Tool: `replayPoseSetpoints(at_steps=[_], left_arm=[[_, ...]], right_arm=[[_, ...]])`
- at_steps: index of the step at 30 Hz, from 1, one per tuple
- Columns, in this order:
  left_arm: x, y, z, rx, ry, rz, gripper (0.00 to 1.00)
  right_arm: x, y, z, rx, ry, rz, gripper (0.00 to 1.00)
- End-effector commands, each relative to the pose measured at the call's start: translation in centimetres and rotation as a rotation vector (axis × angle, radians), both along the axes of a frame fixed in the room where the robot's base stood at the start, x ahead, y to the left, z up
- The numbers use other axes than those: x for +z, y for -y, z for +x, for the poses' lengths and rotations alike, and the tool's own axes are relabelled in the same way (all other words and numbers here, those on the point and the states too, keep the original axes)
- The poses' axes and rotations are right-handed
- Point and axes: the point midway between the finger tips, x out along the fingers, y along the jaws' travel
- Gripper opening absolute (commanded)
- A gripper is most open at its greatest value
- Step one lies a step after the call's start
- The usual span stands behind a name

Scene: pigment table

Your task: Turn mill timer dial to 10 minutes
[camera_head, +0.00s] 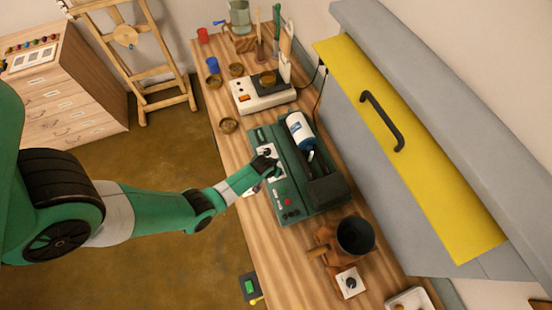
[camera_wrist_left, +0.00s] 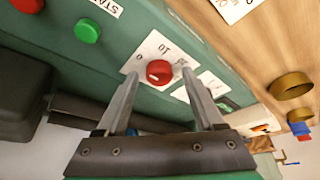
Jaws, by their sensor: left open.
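The green mill (camera_head: 325,192) stands on the wooden bench with a white and blue jar (camera_head: 299,128) lying on it. Its timer dial is a round red knob (camera_wrist_left: 159,71) on a white plate (camera_wrist_left: 150,52) with printed numbers, including a 0 and a 10. I cannot tell exactly where the knob points. My left gripper (camera_wrist_left: 162,74) is open, one finger on each side of the knob; contact is unclear. In the head view the left gripper (camera_head: 264,168) is at the mill's front panel and hides the knob. My right gripper is in neither view.
A green button (camera_wrist_left: 88,31) and a red button (camera_wrist_left: 28,4) sit on the panel beside the dial. A dark pot (camera_head: 355,236) stands near the mill. A white device (camera_head: 262,95) and small bowls are farther back. A yellow-fronted hood (camera_head: 410,150) is at right.

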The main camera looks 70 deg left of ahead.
Motion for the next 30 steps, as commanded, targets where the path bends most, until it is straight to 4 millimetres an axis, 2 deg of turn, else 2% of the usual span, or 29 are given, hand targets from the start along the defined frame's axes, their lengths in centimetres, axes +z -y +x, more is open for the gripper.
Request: replayPoseSetpoints(at_steps=[6,15,18,30], left_arm=[[0.08,0.00,0.01,0.000,0.000,0.000,0.68],[0.08,0.00,0.01,0.000,0.000,0.000,0.14],[0.07,0.00,0.01,0.000,0.000,0.000,0.00],[0.09,-0.03,-0.04,-0.041,0.000,0.000,0.00]], right_arm=[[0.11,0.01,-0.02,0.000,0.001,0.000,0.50],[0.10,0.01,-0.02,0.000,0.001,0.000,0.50],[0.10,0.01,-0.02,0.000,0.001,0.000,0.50],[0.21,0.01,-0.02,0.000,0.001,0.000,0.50]])
